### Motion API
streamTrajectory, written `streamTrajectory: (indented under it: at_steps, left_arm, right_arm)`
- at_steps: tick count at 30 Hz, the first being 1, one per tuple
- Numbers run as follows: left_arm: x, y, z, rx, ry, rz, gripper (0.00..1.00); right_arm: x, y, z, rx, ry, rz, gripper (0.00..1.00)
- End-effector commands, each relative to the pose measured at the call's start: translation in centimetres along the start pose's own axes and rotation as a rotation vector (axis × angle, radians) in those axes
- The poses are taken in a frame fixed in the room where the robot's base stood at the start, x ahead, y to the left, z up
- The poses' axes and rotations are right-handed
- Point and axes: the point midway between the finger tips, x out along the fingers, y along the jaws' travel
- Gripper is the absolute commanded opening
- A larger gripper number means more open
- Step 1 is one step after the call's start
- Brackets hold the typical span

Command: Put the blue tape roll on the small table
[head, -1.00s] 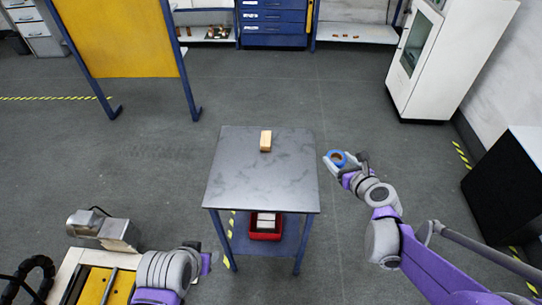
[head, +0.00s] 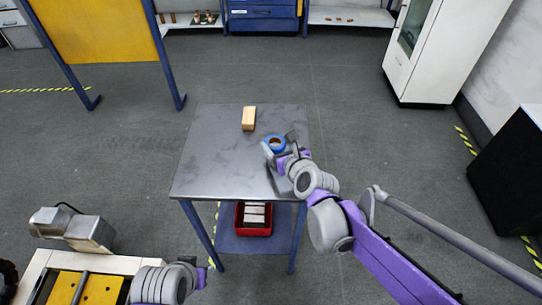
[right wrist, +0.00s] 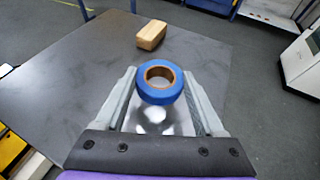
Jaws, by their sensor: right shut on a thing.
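The blue tape roll (head: 274,144) is a blue ring with a brown core. My right gripper (head: 275,150) is shut on it, over the right part of the small table (head: 215,150), which has a grey metal top and blue legs. In the right wrist view the roll (right wrist: 160,82) sits between the two fingertips (right wrist: 160,88), with the tabletop (right wrist: 75,90) beneath. I cannot tell whether the roll touches the top. My left gripper (head: 203,278) is at the lower left, in front of the table; its fingers are too unclear to judge.
A wooden block (head: 248,118) lies on the tabletop behind the roll; it also shows in the right wrist view (right wrist: 151,35). The front left of the top is bare. A red bin (head: 253,228) sits on the lower shelf. A machine with a yellow plate (head: 85,288) stands at lower left.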

Motion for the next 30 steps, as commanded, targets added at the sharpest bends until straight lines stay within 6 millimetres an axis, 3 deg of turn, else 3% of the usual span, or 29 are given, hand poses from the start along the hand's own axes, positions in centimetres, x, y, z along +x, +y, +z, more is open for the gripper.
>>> streamTrajectory:
  at_steps: [13, 24, 25, 30]
  left_arm:
    - [1.9, 0.0, 0.7, 0.0, -0.007, 0.0, 0.5]
    - [2.0, 0.0, 0.7, 0.0, -0.008, 0.0, 0.5]
    - [2.0, 0.0, 0.7, 0.0, -0.007, 0.0, 0.5]
    - [2.0, 0.0, 0.7, 0.0, -0.007, 0.0, 0.5]
  right_arm:
    - [1.9, -0.1, -4.6, 0.001, 0.0, 0.0, 0.16]
    - [2.0, -0.1, -5.0, 0.0, 0.0, 0.0, 0.16]
    - [2.0, -0.1, -4.9, 0.0, 0.0, 0.0, 0.74]
    - [2.0, 0.0, -4.9, 0.0, 0.0, 0.0, 1.0]
